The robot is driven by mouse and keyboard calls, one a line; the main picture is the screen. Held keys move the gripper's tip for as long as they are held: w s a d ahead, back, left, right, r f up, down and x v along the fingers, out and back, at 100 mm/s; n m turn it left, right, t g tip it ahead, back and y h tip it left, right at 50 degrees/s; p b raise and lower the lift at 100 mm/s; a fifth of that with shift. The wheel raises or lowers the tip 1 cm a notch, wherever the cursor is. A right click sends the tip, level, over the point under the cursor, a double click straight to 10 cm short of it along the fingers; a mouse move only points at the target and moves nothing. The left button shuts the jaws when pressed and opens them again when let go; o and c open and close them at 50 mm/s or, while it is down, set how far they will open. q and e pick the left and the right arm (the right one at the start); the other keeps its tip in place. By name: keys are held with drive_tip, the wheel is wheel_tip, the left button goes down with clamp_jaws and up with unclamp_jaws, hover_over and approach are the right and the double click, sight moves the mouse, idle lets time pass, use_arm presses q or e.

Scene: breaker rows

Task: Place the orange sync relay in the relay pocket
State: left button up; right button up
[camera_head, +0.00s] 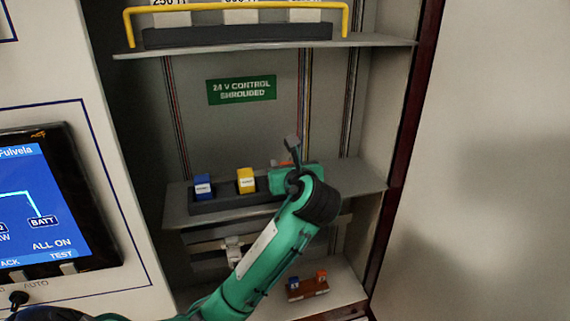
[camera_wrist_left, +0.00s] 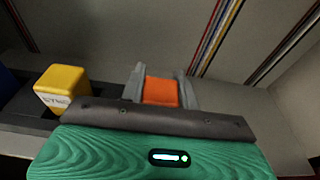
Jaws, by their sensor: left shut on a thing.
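My left gripper (camera_wrist_left: 161,88) is shut on an orange relay (camera_wrist_left: 160,91), which sits between the grey fingers in the left wrist view. In the head view the gripper (camera_head: 285,163) is at the right end of the dark relay rail (camera_head: 222,202) on the middle shelf, largely behind my green wrist. The rail holds a blue relay (camera_head: 203,186) and, right of it, a yellow relay (camera_head: 246,181), which also shows in the left wrist view (camera_wrist_left: 62,88). The pocket under the orange relay is hidden; I cannot tell whether the relay is seated. My right gripper is not in view.
A brown tray (camera_head: 307,293) on the lower shelf holds a blue block (camera_head: 293,284) and an orange block (camera_head: 321,277). The upper shelf (camera_head: 370,42) has a yellow guard bar (camera_head: 238,8). The cabinet's dark side frame (camera_head: 412,110) stands to the right, a control screen (camera_head: 50,205) to the left.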

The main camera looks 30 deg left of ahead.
use_arm(q)
drive_tip(key=shift+d, duration=0.1)
drive_tip(key=o, duration=0.7)
drive_tip(key=shift+f, duration=0.15)
drive_tip(key=o, duration=0.4)
drive_tip(key=shift+w+a+f, duration=0.1)
drive_tip(key=shift+w+a, duration=0.05)
drive_tip(key=shift+a, duration=0.1)
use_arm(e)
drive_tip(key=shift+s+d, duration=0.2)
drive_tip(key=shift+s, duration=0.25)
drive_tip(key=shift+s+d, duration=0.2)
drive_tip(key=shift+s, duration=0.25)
use_arm(q)
drive_tip(key=shift+d, duration=0.1)
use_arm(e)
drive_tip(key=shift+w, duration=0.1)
